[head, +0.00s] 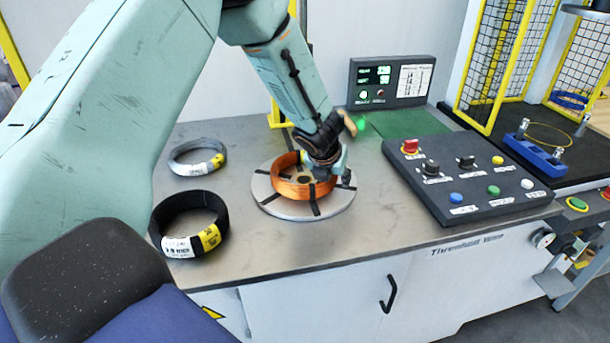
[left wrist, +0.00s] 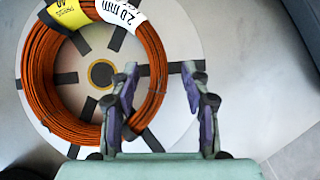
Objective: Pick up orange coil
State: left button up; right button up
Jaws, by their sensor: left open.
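The orange coil (head: 292,187) lies flat on a round light-grey turntable (head: 268,203) with dark radial strips on the metal bench. My left gripper (head: 332,180) is over the right side of the coil and hides part of it in the head view. In the left wrist view, the coil (left wrist: 45,95) carries a yellow and a white label at its upper edge. There the left gripper (left wrist: 160,72) is open, with one finger over the coil's right rim and the other outside it. Whether the fingers touch the coil cannot be told. My right gripper is not in view.
A grey coil (head: 180,168) and a black coil (head: 165,220) lie on the bench (head: 235,245) to the left. A control panel (head: 470,205) with buttons stands to the right, with a display box (head: 388,85) behind. A caged machine (head: 505,60) is at the far right.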

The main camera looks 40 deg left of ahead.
pick_arm(q)
jog(key=shift+a, duration=0.15)
jog(key=shift+f, duration=0.1)
jog(key=shift+c, duration=0.8)
jog(key=shift+w, duration=0.1)
jog(key=c, duration=0.4)
grip_shut()
jog(key=shift+w, duration=0.15)
